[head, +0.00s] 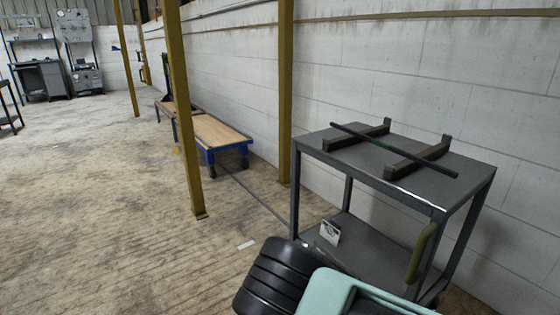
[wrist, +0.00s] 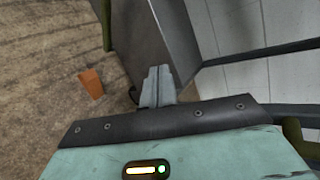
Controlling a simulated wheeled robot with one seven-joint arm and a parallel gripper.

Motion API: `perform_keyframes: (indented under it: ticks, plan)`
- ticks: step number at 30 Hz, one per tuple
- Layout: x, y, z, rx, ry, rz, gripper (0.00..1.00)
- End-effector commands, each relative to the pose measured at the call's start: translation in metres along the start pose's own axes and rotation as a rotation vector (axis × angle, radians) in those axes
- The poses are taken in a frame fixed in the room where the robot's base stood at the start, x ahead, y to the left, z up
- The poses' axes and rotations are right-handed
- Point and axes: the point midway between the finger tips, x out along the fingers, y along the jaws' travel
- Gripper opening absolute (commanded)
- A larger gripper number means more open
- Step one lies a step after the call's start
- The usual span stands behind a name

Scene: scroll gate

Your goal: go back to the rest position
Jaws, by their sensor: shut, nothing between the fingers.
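My gripper (wrist: 158,82) shows in the wrist view, with its two grey fingers together and nothing between them. It points down past a dark grey panel toward the floor. In the head view, only teal and black parts of my arm show at the bottom edge; the fingertips are hidden there. A grey metal cart (head: 345,158) stands to the right, just beyond my arm. A dark rod (head: 385,146) lies across two dark brackets (head: 418,158) on its top. I cannot tell how far my arm is from the cart's edge.
A green handle (head: 420,252) is on the cart's near side. A small white card (head: 330,232) stands on its lower shelf. An orange block (wrist: 91,83) is on the floor in the wrist view. Yellow posts (head: 184,110) and a wooden-topped trolley (head: 220,138) stand farther back. The left floor is open.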

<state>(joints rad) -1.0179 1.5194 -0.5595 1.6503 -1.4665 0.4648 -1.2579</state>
Motion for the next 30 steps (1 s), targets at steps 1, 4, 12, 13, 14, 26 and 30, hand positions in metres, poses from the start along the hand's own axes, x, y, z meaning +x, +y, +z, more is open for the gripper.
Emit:
perform_keyframes:
  ticks: [1, 4, 12, 13, 14, 26, 30]
  plan:
    - [-0.013, -0.011, -0.002, 0.152, 0.058, 0.018, 0.0]
    - [-0.039, -0.028, -0.011, 0.446, 0.178, 0.039, 0.0]
    - [-0.132, -0.065, -0.026, 1.158, 0.514, 0.056, 0.0]
    - [-0.144, -0.07, -0.026, 1.23, 0.552, 0.054, 0.0]
    - [-0.156, -0.074, -0.027, 1.3, 0.59, 0.051, 0.0]
    - [-0.319, -0.143, -0.052, 2.085, 1.092, -0.082, 0.0]
    - [-0.368, -0.164, -0.07, 2.289, 1.241, -0.168, 0.0]
